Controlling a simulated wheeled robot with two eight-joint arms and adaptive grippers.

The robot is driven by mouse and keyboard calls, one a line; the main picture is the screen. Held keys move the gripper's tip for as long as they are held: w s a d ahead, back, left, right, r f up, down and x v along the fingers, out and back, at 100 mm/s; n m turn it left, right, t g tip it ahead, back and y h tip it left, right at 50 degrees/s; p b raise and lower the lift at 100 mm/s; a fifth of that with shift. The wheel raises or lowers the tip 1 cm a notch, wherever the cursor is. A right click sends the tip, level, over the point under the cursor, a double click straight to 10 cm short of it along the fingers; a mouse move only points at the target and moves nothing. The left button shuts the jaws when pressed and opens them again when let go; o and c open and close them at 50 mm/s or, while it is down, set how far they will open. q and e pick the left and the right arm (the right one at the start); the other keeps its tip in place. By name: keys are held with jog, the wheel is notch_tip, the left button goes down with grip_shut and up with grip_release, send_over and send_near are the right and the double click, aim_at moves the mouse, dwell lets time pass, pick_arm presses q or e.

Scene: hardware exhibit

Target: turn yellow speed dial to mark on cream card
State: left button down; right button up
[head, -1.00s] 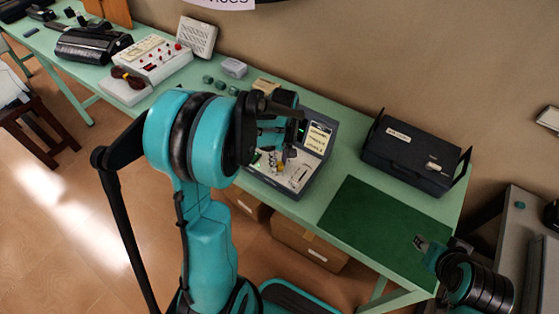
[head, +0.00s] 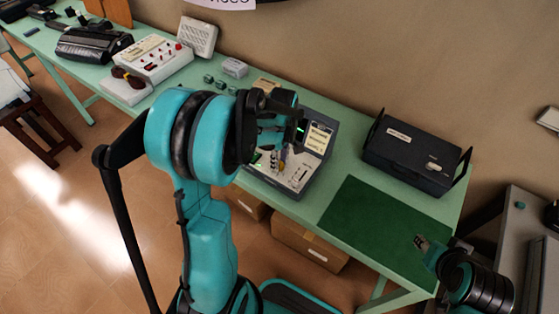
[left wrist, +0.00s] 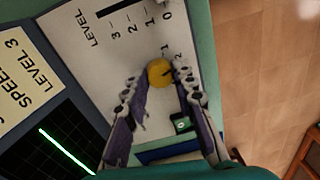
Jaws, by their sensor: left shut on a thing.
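The yellow speed dial (left wrist: 160,72) sits on the light panel of a grey console, with its black pointer mark toward its right side in the left wrist view. My left gripper (left wrist: 160,76) is shut on the dial, one finger on each side. In the head view my left gripper (head: 281,155) is over the console (head: 318,165), and the arm hides part of it. The cream card (left wrist: 22,85) reads "SPEED" and "LEVEL 3"; it also shows in the head view (head: 319,138). My right gripper (head: 421,242) is over the green mat, its jaws too small to judge.
A dark screen (left wrist: 45,140) shows a green line. A black case (head: 412,155) and bare green mat (head: 372,215) lie right.

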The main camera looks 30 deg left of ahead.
aim_at(282, 164)
pick_arm(q)
jog(key=c, duration=1.2)
grip_release()
jog(key=r, duration=1.2)
jog(key=shift+w+d, duration=0.1)
jog(key=shift+w, duration=0.2)
jog(key=s+d+m+t, duration=0.2)
jog(key=s+d+m, duration=0.1)
jog(key=s+m, duration=0.1)
jog(key=s+d+m+t, duration=0.3)
jog(key=s+d+m, duration=0.1)
jog(key=m, duration=0.2)
jog(key=s+d+m+t, duration=0.2)
jog(key=s+d+m, duration=0.1)
jog(key=s+m, duration=0.1)
jog(key=shift+d+r+m+t, duration=0.2)
jog(key=shift+r+m+t, duration=0.15)
jog(key=shift+m, duration=0.55)
